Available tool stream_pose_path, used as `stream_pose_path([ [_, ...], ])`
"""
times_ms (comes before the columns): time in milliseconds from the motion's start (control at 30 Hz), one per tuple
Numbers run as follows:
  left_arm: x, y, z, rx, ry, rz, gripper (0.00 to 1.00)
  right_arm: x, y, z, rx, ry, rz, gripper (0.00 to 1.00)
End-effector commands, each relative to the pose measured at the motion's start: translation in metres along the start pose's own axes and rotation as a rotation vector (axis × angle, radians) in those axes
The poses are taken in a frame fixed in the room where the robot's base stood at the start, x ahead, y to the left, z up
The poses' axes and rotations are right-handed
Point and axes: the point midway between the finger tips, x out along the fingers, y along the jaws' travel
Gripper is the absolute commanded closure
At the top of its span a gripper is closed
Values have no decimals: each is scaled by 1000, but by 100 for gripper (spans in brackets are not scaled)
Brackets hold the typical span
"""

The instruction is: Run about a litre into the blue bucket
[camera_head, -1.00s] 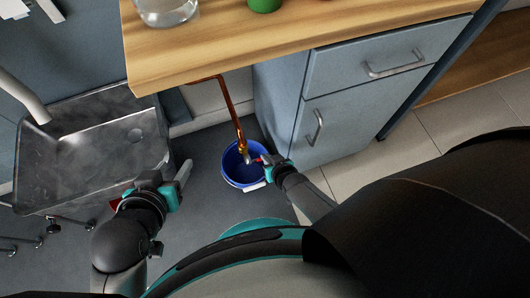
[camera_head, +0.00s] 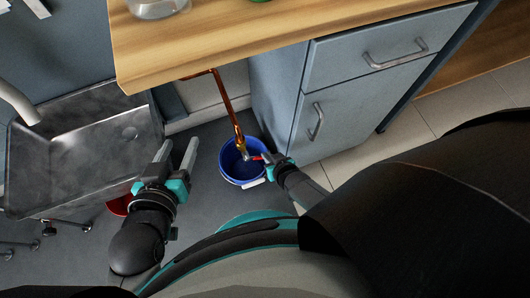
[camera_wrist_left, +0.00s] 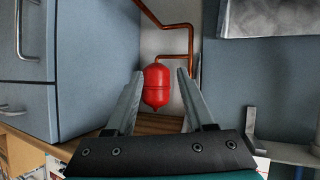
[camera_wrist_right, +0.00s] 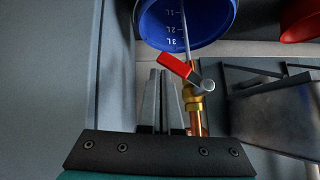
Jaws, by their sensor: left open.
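The blue bucket (camera_head: 236,174) stands on the floor below a copper pipe with a brass tap (camera_head: 240,144). In the right wrist view the bucket (camera_wrist_right: 205,32) shows litre marks inside. There a thin pale line, apparently water, runs between the tap (camera_wrist_right: 195,98) and the bucket. The water level is not clear. The tap's red lever (camera_wrist_right: 176,66) sits slanted, just beyond my right gripper's fingertips. My right gripper (camera_head: 264,159) is beside the tap, its fingers close together with a narrow gap; its hold is unclear. My left gripper (camera_head: 178,146) is open and empty, left of the bucket.
A grey metal basin (camera_head: 80,150) stands at the left. A red container (camera_head: 120,205) is partly hidden behind my left gripper. The wooden counter (camera_head: 220,45) and blue-grey cabinet (camera_head: 340,120) border the bucket. A red tank (camera_wrist_left: 157,86) shows in the left wrist view.

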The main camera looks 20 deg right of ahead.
Motion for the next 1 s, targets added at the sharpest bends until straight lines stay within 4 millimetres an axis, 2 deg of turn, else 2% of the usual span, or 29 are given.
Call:
stream_pose_path([
  [633,-1,-1,1,3,-17,-4,46,-1,0,-1,0,0,0,100],
  [1000,-12,-20,9,19,-198,-56,46,-9,0,-12,0,0,0,100],
])
